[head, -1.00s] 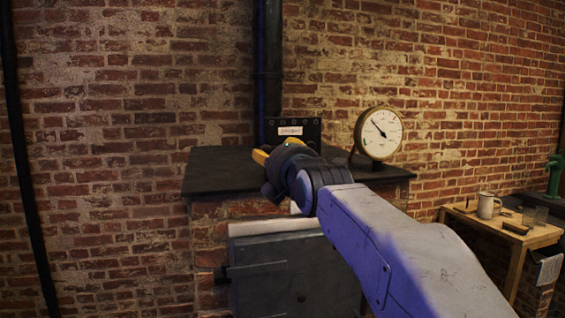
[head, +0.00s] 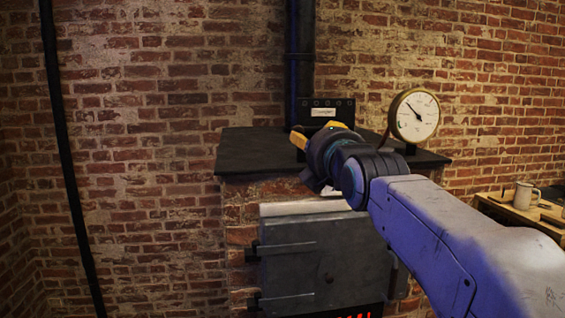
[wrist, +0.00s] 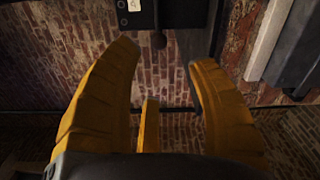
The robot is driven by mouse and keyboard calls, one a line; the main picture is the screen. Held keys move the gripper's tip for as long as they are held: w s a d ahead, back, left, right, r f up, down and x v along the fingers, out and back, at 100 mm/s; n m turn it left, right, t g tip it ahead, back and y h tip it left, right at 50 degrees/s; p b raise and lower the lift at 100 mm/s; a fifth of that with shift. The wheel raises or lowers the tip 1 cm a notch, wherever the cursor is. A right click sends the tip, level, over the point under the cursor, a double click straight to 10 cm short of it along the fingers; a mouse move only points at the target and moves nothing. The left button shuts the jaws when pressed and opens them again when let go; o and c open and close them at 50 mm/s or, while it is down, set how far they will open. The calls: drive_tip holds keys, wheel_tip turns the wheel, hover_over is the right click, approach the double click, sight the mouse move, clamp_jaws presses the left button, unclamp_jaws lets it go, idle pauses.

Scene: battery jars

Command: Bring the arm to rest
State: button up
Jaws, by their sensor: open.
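My gripper (wrist: 165,75) shows in the wrist view with its yellow fingers spread apart and nothing between them. In the head view my gripper (head: 300,137) is at the end of my grey arm, in front of the dark top of the brick stove. Part of its fingers is hidden behind my wrist. I cannot tell from the head view how far it is from the stove top.
The brick stove has a dark slab top (head: 250,150) and a grey metal door (head: 300,270) with a red glow below. A round gauge (head: 414,115) stands on the slab's right. A wooden table (head: 510,208) with a mug (head: 525,195) is at the right.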

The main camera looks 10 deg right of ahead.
drive_tip(key=s+f+m+g, duration=0.45)
drive_tip(key=f+m, duration=0.35)
drive_tip(key=f, duration=0.4)
drive_tip(key=s+f+m+g, duration=0.3)
drive_tip(key=f+m+g, duration=0.2)
drive_tip(key=f+m, duration=0.55)
drive_tip(key=s+f+m+g+p, duration=0.15)
drive_tip(key=s+f+g, duration=0.35)
drive_tip(key=s+f, duration=0.7)
drive_tip(key=s+p, duration=0.3)
drive_tip(key=s, duration=0.9)
drive_tip(key=shift+s+d+r+m, duration=0.15)
drive_tip(key=shift+d+r+m, duration=0.1)
drive_tip(key=shift+r+m, duration=0.2)
